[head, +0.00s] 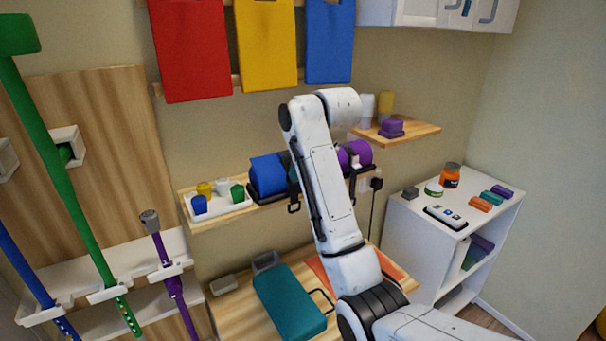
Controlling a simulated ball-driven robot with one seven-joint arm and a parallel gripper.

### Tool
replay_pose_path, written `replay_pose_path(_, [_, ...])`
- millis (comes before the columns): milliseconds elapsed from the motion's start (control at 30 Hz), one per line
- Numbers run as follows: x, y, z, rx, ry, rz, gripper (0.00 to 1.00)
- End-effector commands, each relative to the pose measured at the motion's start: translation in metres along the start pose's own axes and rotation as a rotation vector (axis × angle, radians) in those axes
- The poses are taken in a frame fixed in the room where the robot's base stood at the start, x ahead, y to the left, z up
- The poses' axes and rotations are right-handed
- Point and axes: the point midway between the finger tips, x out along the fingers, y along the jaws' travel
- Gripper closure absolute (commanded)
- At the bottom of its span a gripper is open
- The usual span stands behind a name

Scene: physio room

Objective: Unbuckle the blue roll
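The blue roll (267,175) lies on the wooden wall shelf (262,207), left of my raised arm. A dark strap shows near its right end, and a black buckle-like loop (294,208) hangs at the shelf's front edge below it. I cannot tell whether the buckle is fastened. A teal piece shows just right of the blue roll, partly hidden by my arm. A purple roll (359,152) with a dark strap lies to the right of the arm. My arm crosses in front of the shelf; my gripper does not show.
A white tray (225,208) with several small cups stands left of the blue roll. Below, a wooden table holds a teal case (290,302). A white cabinet (408,231) with jars and blocks stands right. Crutches or canes lean at the left.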

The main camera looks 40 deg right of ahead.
Motion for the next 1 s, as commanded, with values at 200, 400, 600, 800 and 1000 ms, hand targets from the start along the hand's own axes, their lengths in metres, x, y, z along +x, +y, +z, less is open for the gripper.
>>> replay_pose_path(200, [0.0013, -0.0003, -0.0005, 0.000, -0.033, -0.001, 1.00])
replay_pose_path(400, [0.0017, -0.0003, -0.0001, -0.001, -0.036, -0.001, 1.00])
replay_pose_path(600, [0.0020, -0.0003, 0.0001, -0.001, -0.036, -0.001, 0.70])
replay_pose_path(800, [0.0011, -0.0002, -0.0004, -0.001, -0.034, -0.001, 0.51])
replay_pose_path(1000, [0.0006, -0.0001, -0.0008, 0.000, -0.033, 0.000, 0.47])
